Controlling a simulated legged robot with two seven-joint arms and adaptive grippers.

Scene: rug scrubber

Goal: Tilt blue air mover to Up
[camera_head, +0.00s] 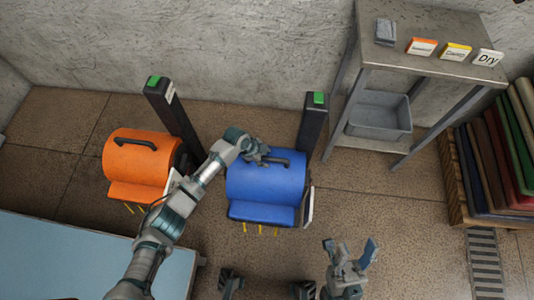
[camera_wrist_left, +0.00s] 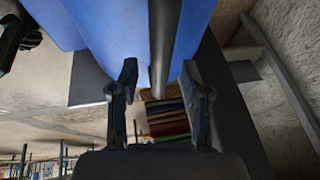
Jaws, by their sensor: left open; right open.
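The blue air mover (camera_head: 262,186) stands on the floor in the middle of the head view, with its black handle (camera_head: 289,161) on top. My left gripper (camera_head: 264,155) is at the left end of this handle. In the left wrist view, the blue body (camera_wrist_left: 115,25) fills the top, and the dark handle bar (camera_wrist_left: 163,45) runs down between the two spread fingers (camera_wrist_left: 160,90). The fingers are open, with a gap on each side of the bar. My right gripper (camera_head: 350,252) is open and empty, low in the head view, apart from the air mover.
An orange air mover (camera_head: 140,160) stands to the left, beside my left arm. Dark posts with green tops (camera_head: 313,125) stand behind both. A metal table (camera_head: 440,68) is at the back right, near rolled rugs (camera_head: 500,150). A light blue surface (camera_head: 60,260) is front left.

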